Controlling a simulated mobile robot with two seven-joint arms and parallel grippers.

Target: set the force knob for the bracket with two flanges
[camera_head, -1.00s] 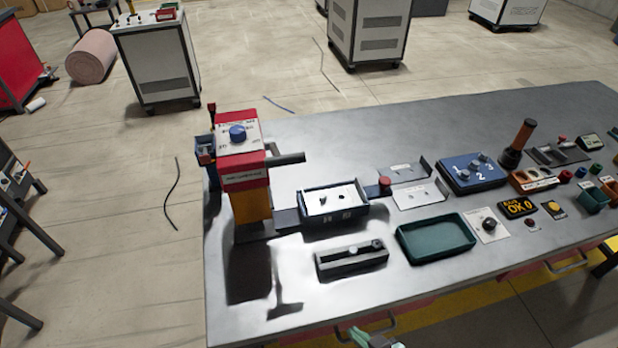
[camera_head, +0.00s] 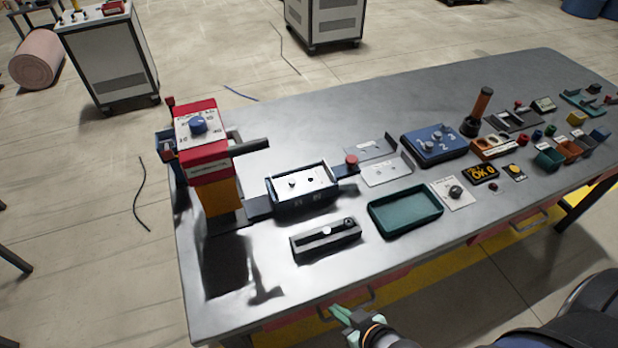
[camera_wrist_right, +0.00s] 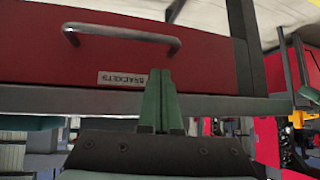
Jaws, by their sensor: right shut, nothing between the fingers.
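The red press (camera_head: 205,168) stands at the left end of the bench. A blue round knob (camera_head: 198,125) sits on its white dial plate, whose marks are too small to read surely. Two grey sheet-metal brackets lie mid-bench, a front one (camera_head: 386,171) and a rear one (camera_head: 371,149); I cannot count their flanges surely. My right gripper (camera_head: 340,313) is shut and empty, low at the bench's front edge, far from the knob. In the right wrist view its green fingers (camera_wrist_right: 162,100) are together before a red drawer (camera_wrist_right: 160,55) labelled BRACKETS. My left gripper is not in view.
A blue-walled fixture (camera_head: 302,186), a dark slotted block (camera_head: 326,239) and a green tray (camera_head: 405,211) occupy the middle. The front-left bench is clear.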

